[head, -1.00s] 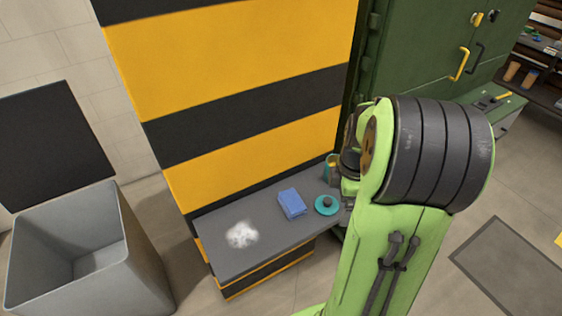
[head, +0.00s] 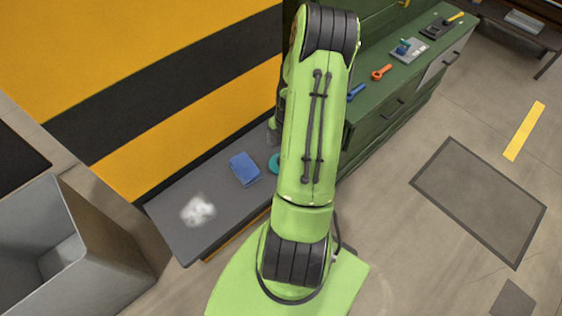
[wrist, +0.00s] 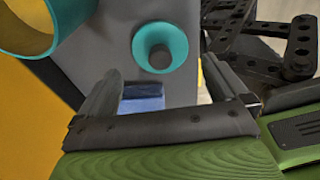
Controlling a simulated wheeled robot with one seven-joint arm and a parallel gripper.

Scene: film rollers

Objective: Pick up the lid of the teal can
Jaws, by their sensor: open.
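The teal lid, a round disc with a dark knob, lies on the grey bench top and shows in the wrist view (wrist: 178,62). In the head view only its left edge shows beside my arm (head: 273,163). The teal can (wrist: 14,47) is at the upper left of the wrist view, open, with a yellow inside; I cannot make it out in the head view. My gripper (wrist: 162,68) is open and empty. Its fingertips point toward the lid, one to each side of it in the picture; the remaining distance is unclear. My arm hides the gripper in the head view.
A blue block-like pad (head: 245,168) lies on the grey bench (head: 225,215), left of the lid, with a white patch (head: 198,209) farther left. A grey bin (head: 75,245) stands at left. A green cabinet (head: 400,85) with tools on top is at right. Dark perforated bars (wrist: 265,35) are near the lid.

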